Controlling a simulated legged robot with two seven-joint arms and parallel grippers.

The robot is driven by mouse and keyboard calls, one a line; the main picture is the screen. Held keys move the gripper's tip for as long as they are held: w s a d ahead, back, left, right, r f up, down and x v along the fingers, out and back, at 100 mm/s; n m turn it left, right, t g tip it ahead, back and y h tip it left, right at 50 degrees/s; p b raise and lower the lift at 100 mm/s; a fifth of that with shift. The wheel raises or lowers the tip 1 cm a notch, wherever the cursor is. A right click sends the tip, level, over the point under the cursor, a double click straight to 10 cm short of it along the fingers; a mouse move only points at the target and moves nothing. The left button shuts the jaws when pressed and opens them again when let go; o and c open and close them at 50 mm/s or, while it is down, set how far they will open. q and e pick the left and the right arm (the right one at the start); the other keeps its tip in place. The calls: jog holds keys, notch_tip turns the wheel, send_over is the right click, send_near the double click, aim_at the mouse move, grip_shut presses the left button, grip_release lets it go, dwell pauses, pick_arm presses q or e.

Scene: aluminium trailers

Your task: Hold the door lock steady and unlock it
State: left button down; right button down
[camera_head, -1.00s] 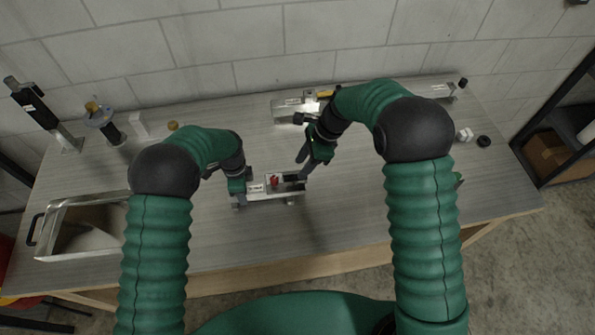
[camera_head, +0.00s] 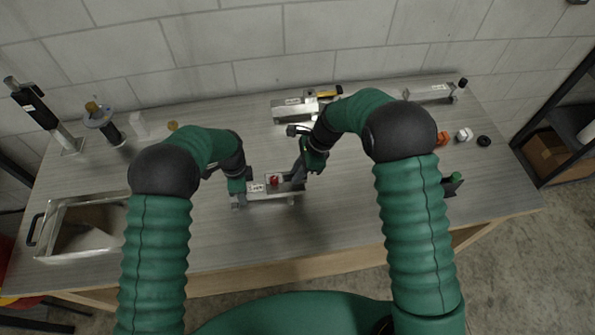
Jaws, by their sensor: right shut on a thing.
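The door lock (camera_head: 268,194) is a small aluminium trailer piece with a white label and a red part on top, lying on the table in front of me. My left gripper (camera_head: 238,196) is at its left end, pointing down; its fingers are too small and dark to tell whether they are open. My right gripper (camera_head: 300,174) is at the lock's right end, shut on a part of it. The dark fingers cover the spot they grip, so the exact part is hidden.
An open metal bin (camera_head: 58,205) stands at the table's left. Behind the lock are another aluminium trailer with a yellow part (camera_head: 292,112) and a further one (camera_head: 428,94). An orange piece (camera_head: 442,139) and small nuts lie at the right. The table front is clear.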

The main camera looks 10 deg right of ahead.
jog(key=shift+w, duration=0.15)
jog(key=n, duration=0.2)
jog(key=n+g, duration=0.1)
jog(key=n, duration=0.1)
jog(key=shift+w+n+g, duration=0.15)
jog(key=shift+n+g, duration=0.15)
jog(key=shift+n, duration=0.1)
jog(key=n+g+h, duration=0.1)
jog(key=n, duration=0.3)
jog(key=shift+w+a+n, duration=0.1)
jog(key=shift+n, duration=0.2)
jog(key=n+g+h, duration=0.1)
jog(key=n, duration=0.3)
jog(key=shift+a+h, duration=0.1)
jog(key=shift+h, duration=0.3)
jog(key=n, duration=0.2)
jog(key=n+h, duration=0.1)
jog(key=n, duration=0.1)
jog(key=shift+w+g+h, duration=0.1)
jog(key=shift+g+h, duration=0.2)
jog(key=shift+g, duration=0.1)
jog(key=shift+n, duration=0.4)
jog(key=c, duration=1.4)
grip_release()
jog(key=shift+a, duration=0.1)
jog(key=shift+o, duration=0.2)
